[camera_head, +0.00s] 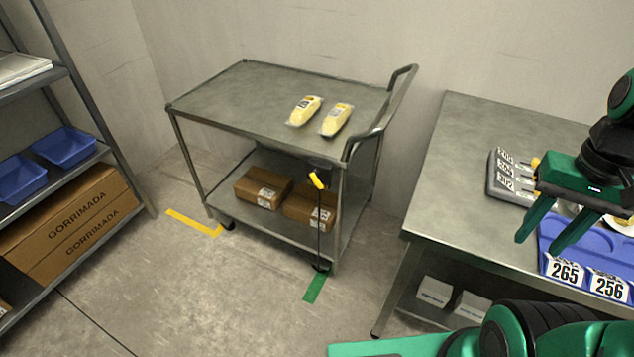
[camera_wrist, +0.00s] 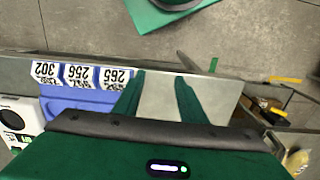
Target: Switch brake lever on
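The brake lever (camera_head: 317,181) is a thin dark rod with a yellow tip at the front right corner of a grey metal cart (camera_head: 220,115). The rod runs down toward the caster beside a green floor strip (camera_head: 315,288); a yellow strip (camera_head: 195,222) lies to the left. My gripper (camera_head: 538,246) is open and empty above the right-hand table, well to the right of the lever. Its two green fingers also show apart in the wrist view (camera_wrist: 159,75). Small yellow pieces show at that view's right side; I cannot tell whether one is the lever.
Two yellow packs (camera_head: 320,117) lie on the cart top and cardboard boxes (camera_head: 263,188) on its lower shelf. A steel table (camera_head: 465,150) holds a blue numbered tray (camera_head: 550,235). A shelf rack (camera_head: 125,175) stands left.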

